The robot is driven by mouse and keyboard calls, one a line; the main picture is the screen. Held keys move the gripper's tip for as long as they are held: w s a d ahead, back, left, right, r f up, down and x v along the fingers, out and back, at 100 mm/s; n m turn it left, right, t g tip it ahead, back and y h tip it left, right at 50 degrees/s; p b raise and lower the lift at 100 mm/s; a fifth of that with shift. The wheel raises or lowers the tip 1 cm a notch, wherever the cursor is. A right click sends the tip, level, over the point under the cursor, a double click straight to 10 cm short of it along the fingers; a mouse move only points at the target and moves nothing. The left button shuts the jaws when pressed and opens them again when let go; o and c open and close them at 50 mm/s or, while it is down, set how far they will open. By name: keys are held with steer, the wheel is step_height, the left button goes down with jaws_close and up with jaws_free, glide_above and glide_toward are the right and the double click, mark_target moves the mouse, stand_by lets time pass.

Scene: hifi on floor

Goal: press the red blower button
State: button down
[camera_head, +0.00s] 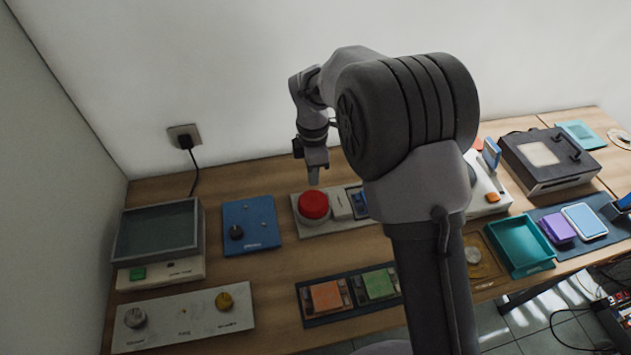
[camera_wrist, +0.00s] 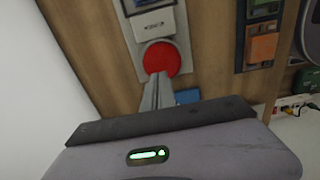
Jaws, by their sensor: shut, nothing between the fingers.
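The red button (camera_head: 313,205) is a large round dome on a light grey panel (camera_head: 340,227) near the back of the wooden table. In the wrist view the red button (camera_wrist: 161,58) lies just beyond my fingertips, which overlap its lower edge. My gripper (camera_head: 314,181) is shut and empty, with its fingers pointing down at the button's back edge in the head view. The shut fingers also show in the wrist view (camera_wrist: 157,80). I cannot tell whether the tips touch the button.
A white block (camera_head: 340,204) stands beside the button. A blue panel with a black knob (camera_head: 236,232) is to its left. A dark tray with orange and green blocks (camera_head: 350,309) lies in front. My arm hides part of the table's middle.

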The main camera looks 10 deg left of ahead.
steer(key=r, duration=0.2)
steer(key=r+p, duration=0.1)
steer(key=r, duration=0.2)
steer(key=shift+s+a+r, duration=0.1)
steer(key=shift+a+r, duration=0.1)
stand_by(1.1)
steer(key=s+d+r+m+t+y+b, duration=0.1)
steer(key=s+d+r+m+t+b, duration=0.15)
steer(key=s+d+r+m, duration=0.4)
steer(key=s+d+r+m+t+y+b, duration=0.1)
steer(key=s+d+r+m+b, duration=0.3)
steer(key=s+d+m, duration=0.5)
steer(key=s+d+f+m+t+b, duration=0.1)
steer(key=s+f+m+t+b, duration=0.1)
steer(key=s+m, duration=0.8)
steer(key=shift+s+d+f+m, duration=0.25)
steer(key=shift+s+f+m, duration=0.15)
steer(key=shift+f, duration=0.35)
